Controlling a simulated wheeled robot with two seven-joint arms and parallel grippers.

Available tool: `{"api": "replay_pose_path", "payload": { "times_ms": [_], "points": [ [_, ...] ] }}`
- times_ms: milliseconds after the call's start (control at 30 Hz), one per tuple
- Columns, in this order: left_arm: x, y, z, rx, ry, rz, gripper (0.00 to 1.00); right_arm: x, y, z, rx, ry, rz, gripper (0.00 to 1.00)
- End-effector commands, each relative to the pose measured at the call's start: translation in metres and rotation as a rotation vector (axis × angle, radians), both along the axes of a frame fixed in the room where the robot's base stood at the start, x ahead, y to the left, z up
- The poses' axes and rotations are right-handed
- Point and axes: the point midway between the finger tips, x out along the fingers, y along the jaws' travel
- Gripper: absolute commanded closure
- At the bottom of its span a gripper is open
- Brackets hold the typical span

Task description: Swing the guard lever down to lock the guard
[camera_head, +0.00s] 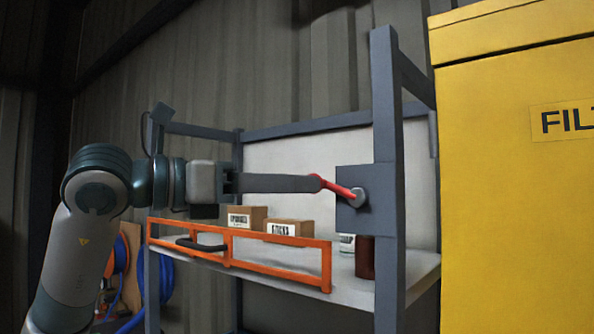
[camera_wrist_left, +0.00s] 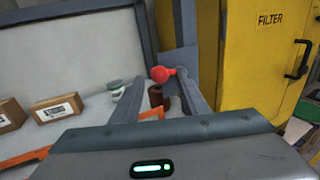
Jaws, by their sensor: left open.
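The red guard lever (camera_head: 338,188) is pivoted on a grey plate (camera_head: 347,228) on the shelf's front right post. It points left and slightly up from its round hub. My left gripper (camera_head: 316,183) comes in from the left, its fingers level and their tips at the lever's free end. In the left wrist view the lever's red knob (camera_wrist_left: 160,74) shows between the tips of the open, spread fingers (camera_wrist_left: 157,80). I cannot tell whether either finger touches it. The orange guard (camera_head: 280,238) runs along the shelf's front edge, with a dark handle (camera_head: 203,244). My right gripper is not in view.
Two cardboard boxes (camera_head: 290,227), a white can (camera_head: 347,243) and a brown cylinder (camera_head: 364,257) stand on the shelf (camera_head: 420,263) behind the guard. A yellow filter cabinet (camera_head: 510,200) stands close on the right.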

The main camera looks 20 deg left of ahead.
Motion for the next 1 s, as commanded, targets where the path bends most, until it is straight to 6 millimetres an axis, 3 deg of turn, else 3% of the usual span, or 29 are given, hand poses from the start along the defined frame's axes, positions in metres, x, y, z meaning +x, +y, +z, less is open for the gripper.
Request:
{"api": "replay_pose_path", "payload": {
  "times_ms": [200, 500, 533, 700, 1000],
  "points": [
    [0.0112, -0.0101, 0.0006, -0.001, -0.001, 0.000, 0.59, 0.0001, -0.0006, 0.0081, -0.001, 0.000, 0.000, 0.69],
    [0.0124, -0.0112, -0.0003, -0.001, -0.001, 0.000, 0.59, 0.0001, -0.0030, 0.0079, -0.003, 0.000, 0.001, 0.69],
    [0.0123, -0.0111, -0.0003, -0.001, -0.001, 0.000, 0.62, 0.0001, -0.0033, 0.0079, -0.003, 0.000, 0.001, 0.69],
    [0.0122, -0.0111, -0.0002, -0.001, -0.001, 0.000, 1.00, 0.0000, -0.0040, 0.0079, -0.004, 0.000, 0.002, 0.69],
    [0.0121, -0.0111, -0.0020, -0.010, 0.002, -0.001, 1.00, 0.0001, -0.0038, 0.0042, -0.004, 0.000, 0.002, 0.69]
  ]
}}
